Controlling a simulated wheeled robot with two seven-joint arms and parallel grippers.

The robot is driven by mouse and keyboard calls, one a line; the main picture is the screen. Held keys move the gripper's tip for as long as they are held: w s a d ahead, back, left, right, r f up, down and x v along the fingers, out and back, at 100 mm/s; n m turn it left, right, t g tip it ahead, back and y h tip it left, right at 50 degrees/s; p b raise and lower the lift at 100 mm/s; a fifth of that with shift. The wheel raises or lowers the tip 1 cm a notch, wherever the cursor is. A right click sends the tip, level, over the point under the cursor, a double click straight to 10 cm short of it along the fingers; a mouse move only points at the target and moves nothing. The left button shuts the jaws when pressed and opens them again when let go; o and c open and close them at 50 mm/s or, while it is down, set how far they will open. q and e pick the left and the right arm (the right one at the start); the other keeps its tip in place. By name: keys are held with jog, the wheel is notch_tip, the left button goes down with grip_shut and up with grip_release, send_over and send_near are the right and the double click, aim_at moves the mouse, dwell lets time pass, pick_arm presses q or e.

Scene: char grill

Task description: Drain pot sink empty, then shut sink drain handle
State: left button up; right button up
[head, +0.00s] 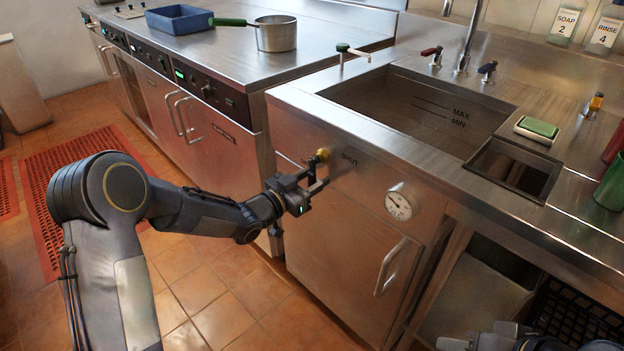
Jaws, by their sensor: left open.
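The pot sink (400,92) is set into the steel counter on the right, with MAX and MIN lines on its inner wall. I cannot tell whether water stands in it. The sink drain handle (322,155) has a brass-coloured knob and sits on the front panel below the sink, left of the word SHUT. My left gripper (316,178) is open, just below and at the knob; whether it touches the handle is unclear. Its fingers partly hide the handle. Part of my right gripper (485,338) shows at the bottom right edge, its jaws unclear.
A round dial (400,203) and a door handle (390,267) are on the cabinet front. A smaller basin (515,170) and a green sponge (538,128) are right of the sink. A saucepan (276,35) and blue tray (180,19) stand on the left counter.

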aim_at(339, 165)
pick_arm(q)
jog(key=shift+c, duration=0.4)
grip_shut()
jog(key=n, duration=0.2)
jog(key=s+d+n, duration=0.1)
jog(key=shift+r+n, duration=0.1)
jog(key=shift+n, duration=0.3)
jog(key=n, duration=0.1)
jog(key=s+d+n, duration=0.1)
jog(key=n, duration=0.1)
jog(key=shift+d+r+n, duration=0.1)
jog(key=shift+r+n, duration=0.2)
jog(key=shift+r, duration=0.1)
jog(key=n, duration=0.1)
jog(key=r+n+p, duration=0.1)
jog(key=n, duration=0.1)
jog(key=s+d+r+n, duration=0.1)
jog(key=n, duration=0.1)
jog(key=shift+s+d+r+n+p, duration=0.1)
jog(key=shift+r+n+p, duration=0.2)
jog(key=shift+n, duration=0.65)
jog(key=shift+w+d+r+n+p, duration=0.1)
jog(key=shift+r+n+p, duration=0.2)
jog(key=shift+n, duration=0.6)
jog(key=shift+s+d+r+n+p, duration=0.15)
jog(key=shift+r+n, duration=0.25)
jog(key=shift+n, duration=0.55)
jog(key=shift+a, duration=0.1)
